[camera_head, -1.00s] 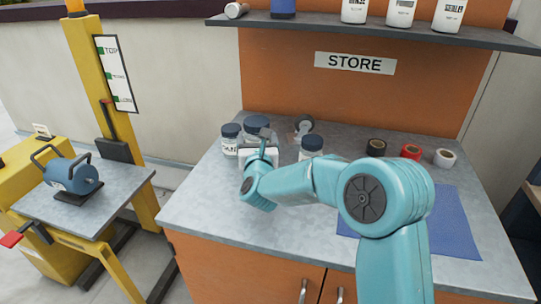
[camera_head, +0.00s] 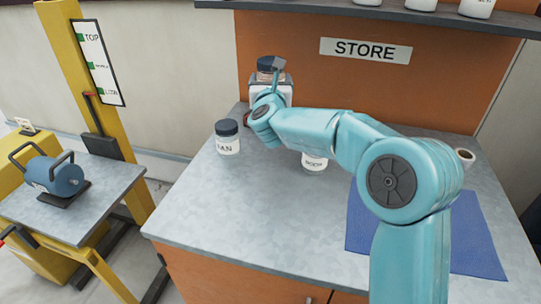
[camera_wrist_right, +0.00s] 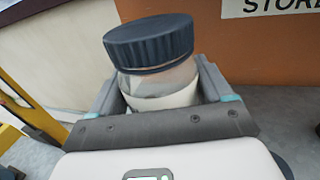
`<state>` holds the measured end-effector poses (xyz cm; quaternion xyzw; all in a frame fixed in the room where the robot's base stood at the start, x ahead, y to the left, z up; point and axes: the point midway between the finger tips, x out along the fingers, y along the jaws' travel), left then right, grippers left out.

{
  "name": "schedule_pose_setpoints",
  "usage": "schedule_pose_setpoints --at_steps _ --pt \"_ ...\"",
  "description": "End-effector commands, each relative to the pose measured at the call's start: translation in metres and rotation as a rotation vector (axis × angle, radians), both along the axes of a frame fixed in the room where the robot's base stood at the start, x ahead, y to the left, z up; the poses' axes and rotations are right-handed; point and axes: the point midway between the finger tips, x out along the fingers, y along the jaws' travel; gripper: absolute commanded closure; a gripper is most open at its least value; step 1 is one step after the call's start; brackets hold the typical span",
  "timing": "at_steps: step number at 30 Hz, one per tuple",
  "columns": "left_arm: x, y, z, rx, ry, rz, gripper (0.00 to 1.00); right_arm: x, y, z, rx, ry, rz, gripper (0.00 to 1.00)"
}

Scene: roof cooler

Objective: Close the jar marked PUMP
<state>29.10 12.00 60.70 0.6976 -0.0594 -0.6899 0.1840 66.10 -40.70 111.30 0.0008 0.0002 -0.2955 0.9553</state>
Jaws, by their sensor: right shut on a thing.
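My right gripper (camera_wrist_right: 163,95) is shut on a clear jar (camera_wrist_right: 160,84) with a dark blue ribbed lid (camera_wrist_right: 150,40) and a pale band around its body. The lid sits on the jar's mouth; I cannot tell whether it is tight. No name on this jar can be read, so I cannot tell if it is PUMP. In the head view the lid (camera_head: 270,66) shows above my right gripper (camera_head: 269,90), against the orange back panel, and the jar appears held upright above the counter. My left gripper is not in view.
A dark-lidded jar whose label seems to end in "AN" (camera_head: 228,138) stands on the grey counter (camera_head: 215,205). Another labelled jar (camera_head: 314,163) is partly hidden by my arm. A blue mat (camera_head: 470,235) and a white roll (camera_head: 465,157) lie right. The shelf (camera_head: 400,14) overhangs behind.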

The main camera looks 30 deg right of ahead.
Motion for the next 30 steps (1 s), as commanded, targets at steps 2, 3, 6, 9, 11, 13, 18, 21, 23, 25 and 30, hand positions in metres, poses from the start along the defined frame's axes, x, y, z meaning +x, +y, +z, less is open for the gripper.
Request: schedule_pose_setpoints --at_steps 2,3,6,9,11,13,18,21,23,25,30 --pt "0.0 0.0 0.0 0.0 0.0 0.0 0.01 -0.001 0.001 0.002 -0.001 -0.001 0.0 1.0" --pt "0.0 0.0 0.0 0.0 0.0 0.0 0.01 -0.002 0.002 0.001 -0.001 -0.001 0.0 1.0" --pt "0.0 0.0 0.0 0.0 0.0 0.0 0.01 -0.003 0.003 0.001 -0.001 -0.001 0.001 1.0" --pt "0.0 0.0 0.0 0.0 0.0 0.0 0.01 -0.003 0.003 0.001 -0.001 -0.001 0.001 1.0" --pt "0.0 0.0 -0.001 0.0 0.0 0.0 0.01 -0.003 0.003 -0.004 -0.002 0.001 0.0 1.0" --pt "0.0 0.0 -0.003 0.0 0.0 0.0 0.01 -0.003 0.003 -0.017 -0.001 0.004 -0.001 1.0" --pt "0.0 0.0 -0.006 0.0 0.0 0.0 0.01 -0.002 0.002 -0.062 -0.001 0.006 0.0 1.0" --pt "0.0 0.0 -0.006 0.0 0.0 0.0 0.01 -0.001 0.002 -0.089 0.0 0.006 0.0 1.0" --pt "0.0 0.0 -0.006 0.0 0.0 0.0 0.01 -0.001 0.001 -0.105 -0.001 0.007 -0.001 1.0" --pt "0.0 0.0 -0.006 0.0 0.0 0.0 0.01 -0.001 0.002 -0.122 0.0 0.005 0.001 1.0" --pt "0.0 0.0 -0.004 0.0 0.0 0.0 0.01 0.0 0.001 -0.15 -0.001 0.001 0.0 1.0"
